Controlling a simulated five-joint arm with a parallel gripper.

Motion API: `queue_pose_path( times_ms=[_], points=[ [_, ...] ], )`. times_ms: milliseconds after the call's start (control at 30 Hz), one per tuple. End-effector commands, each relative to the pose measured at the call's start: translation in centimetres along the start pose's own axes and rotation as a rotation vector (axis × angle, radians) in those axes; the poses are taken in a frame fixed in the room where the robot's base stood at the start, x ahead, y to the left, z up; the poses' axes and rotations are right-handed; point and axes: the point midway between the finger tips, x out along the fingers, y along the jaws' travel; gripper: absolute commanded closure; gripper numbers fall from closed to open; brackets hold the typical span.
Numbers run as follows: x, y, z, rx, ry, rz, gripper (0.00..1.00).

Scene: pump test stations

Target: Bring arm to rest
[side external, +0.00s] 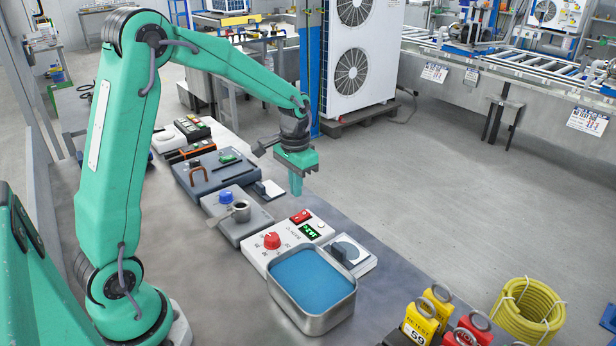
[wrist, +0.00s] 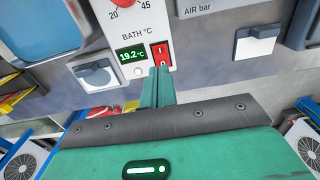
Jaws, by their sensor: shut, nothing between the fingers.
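My arm is green and reaches out over the metal bench. My gripper (side external: 296,188) is shut and empty, pointing down above the bench stations in the side view. In the wrist view my gripper's (wrist: 158,75) two green fingers lie together, their tips overlapping the view of the bath panel just below its red rocker switch (wrist: 160,52). The white bath control box (side external: 285,242) has a red knob (side external: 272,240) and a green-lit display (wrist: 131,54) reading 19.2 °C. In the side view the fingers appear clear of the bench.
A metal tub of blue liquid (side external: 312,284) stands in front of the bath box. A grey station with a blue knob (side external: 226,196) and more units line the bench behind. Yellow and red tagged padlocks (side external: 424,314) and a coiled yellow hose (side external: 530,310) are at the lower right.

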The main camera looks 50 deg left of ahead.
Motion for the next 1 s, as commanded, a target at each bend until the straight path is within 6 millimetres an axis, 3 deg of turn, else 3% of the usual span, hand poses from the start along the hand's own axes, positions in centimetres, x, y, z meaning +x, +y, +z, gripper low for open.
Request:
queue_pose_path(
  times_ms=[267, 467, 1000],
  points=[
    [-0.3, 0.1, 0.1, 0.0, 0.005, -0.001, 1.0],
    [-1.9, 0.8, 1.0, 0.001, 0.034, -0.006, 1.0],
    [-9.4, 4.5, 7.7, 0.001, 0.209, -0.024, 1.0]
  ],
)
